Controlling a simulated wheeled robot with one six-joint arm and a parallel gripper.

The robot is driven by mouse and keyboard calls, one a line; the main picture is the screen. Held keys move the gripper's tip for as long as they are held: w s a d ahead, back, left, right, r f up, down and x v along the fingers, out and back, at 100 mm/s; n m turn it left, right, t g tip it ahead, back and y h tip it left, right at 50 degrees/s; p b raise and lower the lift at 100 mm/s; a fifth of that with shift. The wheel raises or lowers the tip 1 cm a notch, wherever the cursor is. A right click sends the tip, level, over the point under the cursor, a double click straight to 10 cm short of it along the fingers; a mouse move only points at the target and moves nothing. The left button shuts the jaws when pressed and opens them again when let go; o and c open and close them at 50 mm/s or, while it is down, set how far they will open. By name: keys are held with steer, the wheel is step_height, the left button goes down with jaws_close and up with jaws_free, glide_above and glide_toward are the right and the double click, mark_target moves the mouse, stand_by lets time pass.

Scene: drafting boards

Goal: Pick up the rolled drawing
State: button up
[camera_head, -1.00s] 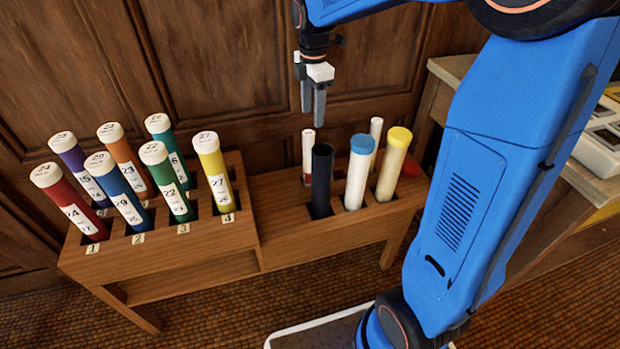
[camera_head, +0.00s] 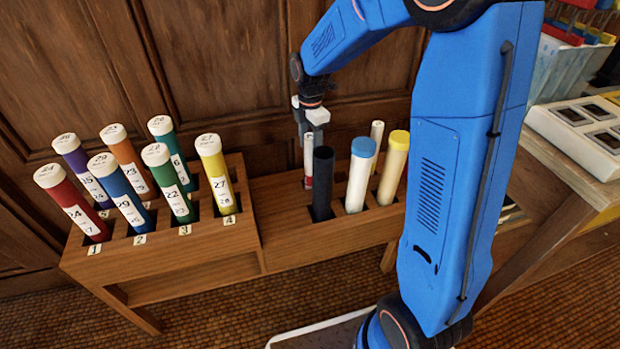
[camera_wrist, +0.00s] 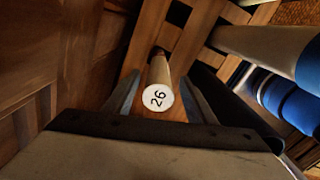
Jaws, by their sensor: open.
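The rolled drawing is most likely the thin white roll (camera_head: 308,168) with a red band near its base, standing at the back left of the right-hand rack section. In the wrist view, a pale roll with a white end marked 26 (camera_wrist: 158,97) stands between my two fingers, with a gap on each side. My gripper (camera_head: 310,137) is open and low around the roll's upper part. The fingers partly hide the roll in the head view.
A black tube (camera_head: 322,185), a blue-capped tube (camera_head: 359,178) and a yellow-capped tube (camera_head: 393,170) stand close in front and to the right. Another thin roll (camera_head: 376,135) stands behind them. Several numbered coloured tubes fill the left rack section (camera_head: 200,245).

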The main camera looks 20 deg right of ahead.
mark_target(311, 158)
steer(key=shift+w+d+f, duration=0.1)
steer(key=shift+f, duration=1.35)
steer(key=shift+w+d+f, duration=0.1)
steer(key=shift+f, duration=1.35)
jaws_close()
